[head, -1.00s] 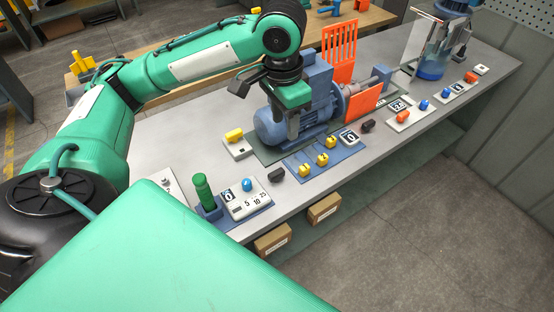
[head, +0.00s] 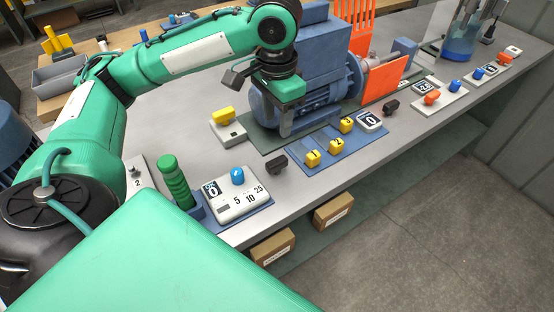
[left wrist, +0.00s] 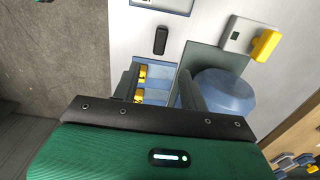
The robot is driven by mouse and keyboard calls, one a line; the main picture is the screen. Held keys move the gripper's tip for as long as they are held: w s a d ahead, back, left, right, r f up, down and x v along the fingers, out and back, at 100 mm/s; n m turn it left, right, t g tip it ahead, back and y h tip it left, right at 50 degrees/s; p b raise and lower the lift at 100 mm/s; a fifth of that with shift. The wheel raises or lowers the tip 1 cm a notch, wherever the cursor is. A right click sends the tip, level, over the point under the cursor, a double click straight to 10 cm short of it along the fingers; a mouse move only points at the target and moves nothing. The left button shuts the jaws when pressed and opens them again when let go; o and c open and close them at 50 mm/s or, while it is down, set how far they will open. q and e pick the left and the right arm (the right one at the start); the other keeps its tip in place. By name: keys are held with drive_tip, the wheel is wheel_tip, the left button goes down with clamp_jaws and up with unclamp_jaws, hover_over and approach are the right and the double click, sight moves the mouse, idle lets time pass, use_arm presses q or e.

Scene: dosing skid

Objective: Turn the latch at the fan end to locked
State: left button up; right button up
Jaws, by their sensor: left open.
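The latch at the fan end has a yellow handle (head: 223,116) on a pale grey block (head: 229,133), on the bench just left of the blue motor (head: 300,85). The handle also shows at the upper right of the left wrist view (left wrist: 265,45). Any lock marking is too small to read. My left gripper (head: 287,131) points down in front of the motor's round fan end, to the right of the latch and apart from it. Its fingers (left wrist: 159,84) are open with nothing held between them. My right gripper is not in view.
Yellow numbered knobs (head: 337,144) stand on a blue plate right of the gripper. A black knob (head: 277,163), a panel with a blue knob (head: 237,176) and a green handle (head: 174,181) stand nearer. An orange guard (head: 381,77) is beyond the motor. Bare bench lies left of the latch.

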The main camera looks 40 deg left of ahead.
sight(277, 160)
use_arm(q)
wheel_tip(277, 160, down, 13)
drive_tip(key=shift+r+b, duration=0.1)
drive_tip(key=shift+b, duration=0.8)
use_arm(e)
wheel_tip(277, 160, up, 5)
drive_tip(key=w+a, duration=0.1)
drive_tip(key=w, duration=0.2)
use_arm(q)
drive_tip(key=shift+c, duration=0.2)
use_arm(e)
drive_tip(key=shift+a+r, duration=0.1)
use_arm(q)
clamp_jaws()
